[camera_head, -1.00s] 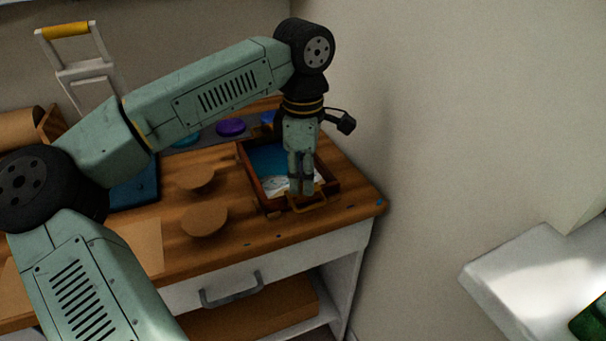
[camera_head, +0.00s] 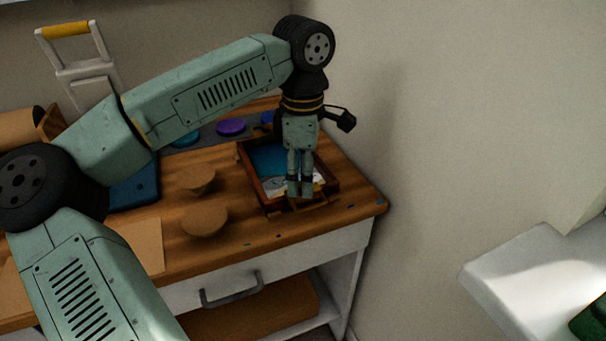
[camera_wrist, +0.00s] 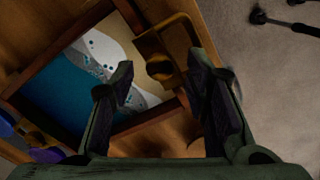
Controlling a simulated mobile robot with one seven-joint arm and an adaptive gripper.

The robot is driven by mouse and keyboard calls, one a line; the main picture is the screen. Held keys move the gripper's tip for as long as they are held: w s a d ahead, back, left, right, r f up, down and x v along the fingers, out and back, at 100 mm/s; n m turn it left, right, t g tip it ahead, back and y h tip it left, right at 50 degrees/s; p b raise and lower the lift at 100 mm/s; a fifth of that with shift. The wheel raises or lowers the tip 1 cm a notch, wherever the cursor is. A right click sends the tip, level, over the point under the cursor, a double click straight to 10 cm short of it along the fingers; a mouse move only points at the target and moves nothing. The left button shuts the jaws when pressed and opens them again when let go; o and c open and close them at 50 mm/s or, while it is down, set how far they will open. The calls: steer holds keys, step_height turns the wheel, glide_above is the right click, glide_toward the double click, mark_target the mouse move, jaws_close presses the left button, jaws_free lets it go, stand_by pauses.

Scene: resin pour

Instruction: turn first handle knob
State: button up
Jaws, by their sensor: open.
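The wooden tray (camera_head: 248,168) lies on the workbench, with a blue, white and grey resin picture (camera_head: 268,160) inside. In the wrist view the tray's frame (camera_wrist: 52,80) surrounds the picture (camera_wrist: 85,68). A brass-coloured handle (camera_wrist: 150,42) with a round knob (camera_wrist: 160,67) sits at the tray's near end. Another knob (camera_wrist: 33,139) shows at the opposite end. My gripper (camera_head: 299,193) points down over the near end of the tray. In the wrist view my gripper (camera_wrist: 160,90) is open, its fingers on either side of the near knob. Contact cannot be told.
Round wooden pieces (camera_head: 205,221) stand on the workbench (camera_head: 285,230) left of the tray. Purple (camera_head: 231,127) and blue discs lie behind. A wall (camera_head: 430,120) rises close on the right. A drawer handle (camera_head: 231,290) projects from the bench front.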

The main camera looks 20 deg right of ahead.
step_height(320, 180, up, 12)
steer(key=shift+f, duration=0.2)
stand_by(0.5)
